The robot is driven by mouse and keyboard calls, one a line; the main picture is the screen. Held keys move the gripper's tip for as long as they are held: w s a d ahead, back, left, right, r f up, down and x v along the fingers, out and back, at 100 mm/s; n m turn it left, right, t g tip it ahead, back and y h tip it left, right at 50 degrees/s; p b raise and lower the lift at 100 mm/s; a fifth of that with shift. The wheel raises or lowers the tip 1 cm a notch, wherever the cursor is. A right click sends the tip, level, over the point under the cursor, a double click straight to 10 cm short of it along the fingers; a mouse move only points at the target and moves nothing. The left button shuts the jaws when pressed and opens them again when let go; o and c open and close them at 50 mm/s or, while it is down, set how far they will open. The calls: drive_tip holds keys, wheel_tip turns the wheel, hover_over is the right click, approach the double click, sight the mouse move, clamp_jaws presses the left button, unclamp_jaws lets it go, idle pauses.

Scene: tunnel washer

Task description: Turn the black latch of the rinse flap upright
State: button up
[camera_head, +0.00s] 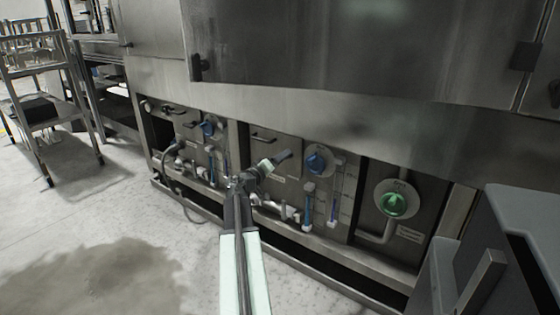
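A black latch (263,139) lies nearly flat across the top of a grey flap panel (284,146) in the middle of the washer's lower bay. A similar black latch (173,111) lies nearly flat on another panel further left. The labels are too small to read, so I cannot tell which is the rinse flap. My gripper (284,156) is in front of the middle panel, to the lower right of its latch and apart from it in the picture. Its dark fingers point up and right. They are too small to tell open from shut.
White pipes (283,209) run below. A metal rack cart (50,100) stands at the left. Grey housing (520,230) fills the lower right. The floor at the left is clear, with a wet patch (100,278).

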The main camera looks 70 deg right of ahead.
drive_tip(key=shift+f+n, duration=0.1)
drive_tip(key=shift+n, duration=3.7)
drive_tip(key=o, duration=1.4)
drive_tip(key=shift+c, duration=0.2)
drive_tip(key=v, duration=0.7)
drive_tip(key=shift+a, duration=0.35)
